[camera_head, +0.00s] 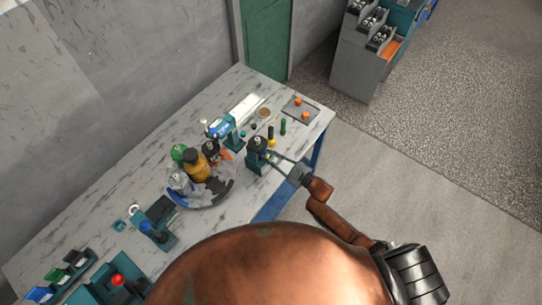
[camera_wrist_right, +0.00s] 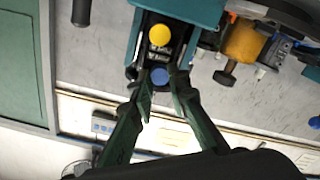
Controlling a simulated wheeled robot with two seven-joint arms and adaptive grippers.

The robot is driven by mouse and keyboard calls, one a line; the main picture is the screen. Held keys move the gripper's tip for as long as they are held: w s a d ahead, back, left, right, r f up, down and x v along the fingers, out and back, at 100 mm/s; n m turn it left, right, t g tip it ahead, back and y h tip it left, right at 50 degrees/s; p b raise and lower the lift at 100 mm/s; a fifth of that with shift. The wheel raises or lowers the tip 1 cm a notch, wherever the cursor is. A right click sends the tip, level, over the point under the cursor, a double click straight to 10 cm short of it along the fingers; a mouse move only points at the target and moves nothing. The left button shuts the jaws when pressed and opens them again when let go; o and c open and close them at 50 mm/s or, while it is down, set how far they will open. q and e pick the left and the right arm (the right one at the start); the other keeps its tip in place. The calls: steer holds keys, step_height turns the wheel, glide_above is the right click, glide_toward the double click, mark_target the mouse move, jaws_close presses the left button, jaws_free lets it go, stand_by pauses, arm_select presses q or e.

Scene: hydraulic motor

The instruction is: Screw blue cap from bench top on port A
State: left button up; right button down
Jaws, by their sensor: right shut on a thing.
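The blue cap (camera_wrist_right: 160,76) sits between the fingertips of my right gripper (camera_wrist_right: 160,84) in the right wrist view. The gripper is shut on it. The cap is at the face of a dark motor body held in a teal fixture (camera_wrist_right: 178,10); I cannot tell whether it is seated on a port. A yellow cap (camera_wrist_right: 159,35) is on the same body, farther up the picture. In the head view the right gripper (camera_head: 271,156) reaches the motor (camera_head: 257,144) on its teal stand (camera_head: 254,161) from the right. Port A is not readable. My left gripper is not in view.
A round turntable (camera_head: 213,198) with several motors and bottles stands left of the stand. A grey tray (camera_head: 291,113) with orange caps lies near the bench's far right end. A green cylinder (camera_head: 283,127) stands near the tray. Bins (camera_head: 75,258) line the bench's left end.

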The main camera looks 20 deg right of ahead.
steer(key=shift+r+m+p, duration=0.1)
steer(key=shift+m+p, duration=0.35)
steer(key=shift+m, duration=1.35)
steer(key=shift+m+p, duration=0.5)
steer(key=shift+m, duration=0.4)
steer(key=m, duration=0.2)
steer(key=shift+a+m+p, duration=0.1)
steer(key=shift+m+p, duration=0.2)
steer(key=shift+m, duration=0.1)
steer(key=c, duration=2.1)
jaws_free()
